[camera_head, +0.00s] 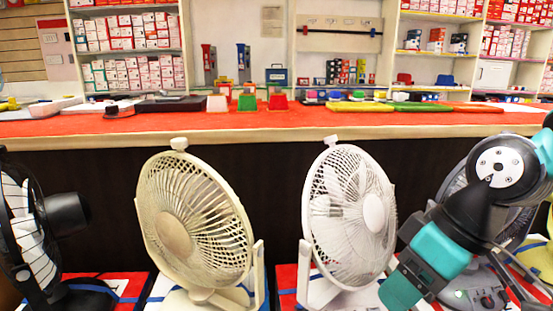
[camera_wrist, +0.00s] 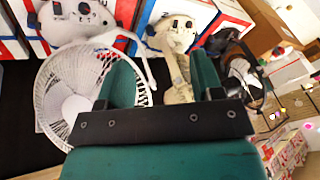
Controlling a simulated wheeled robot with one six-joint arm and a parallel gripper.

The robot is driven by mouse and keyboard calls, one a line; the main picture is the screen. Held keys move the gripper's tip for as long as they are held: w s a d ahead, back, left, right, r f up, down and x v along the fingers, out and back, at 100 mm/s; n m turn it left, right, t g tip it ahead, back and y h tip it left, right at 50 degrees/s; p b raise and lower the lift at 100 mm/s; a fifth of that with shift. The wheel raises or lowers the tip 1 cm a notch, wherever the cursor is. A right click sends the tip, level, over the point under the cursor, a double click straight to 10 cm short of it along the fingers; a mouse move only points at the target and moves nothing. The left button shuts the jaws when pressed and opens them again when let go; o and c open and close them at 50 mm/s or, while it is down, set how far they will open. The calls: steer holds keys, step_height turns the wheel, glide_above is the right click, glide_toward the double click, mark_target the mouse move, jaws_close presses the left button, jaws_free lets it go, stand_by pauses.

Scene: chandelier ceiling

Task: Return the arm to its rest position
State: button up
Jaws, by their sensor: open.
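My arm (camera_head: 436,252), teal and black with a white joint cap, shows at the right of the head view. It reaches down and to the left in front of the fans, and its lower end runs to the bottom edge. My gripper (camera_wrist: 162,58) shows in the wrist view with its two teal fingers apart and nothing between them. The fingertips themselves are not clear in the head view. In the wrist view a white fan (camera_wrist: 78,92) is behind and left of the left finger, and a cream fan base (camera_wrist: 172,40) is beyond the gap.
A cream fan (camera_head: 195,215) and a white fan (camera_head: 345,220) stand before the counter. A black fan (camera_head: 30,235) is at far left, a grey fan (camera_head: 470,285) behind my arm. The red countertop (camera_head: 200,127) holds many small items; shelves (camera_head: 130,60) stand behind.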

steer(key=s+a+r+g, duration=0.1)
steer(key=s+a, duration=0.1)
steer(key=s, duration=0.4)
step_height(320, 180, up, 35)
steer(key=s+p, duration=0.1)
steer(key=p, duration=3.3)
steer(key=shift+a+f, duration=0.15)
steer(key=shift+a, duration=0.15)
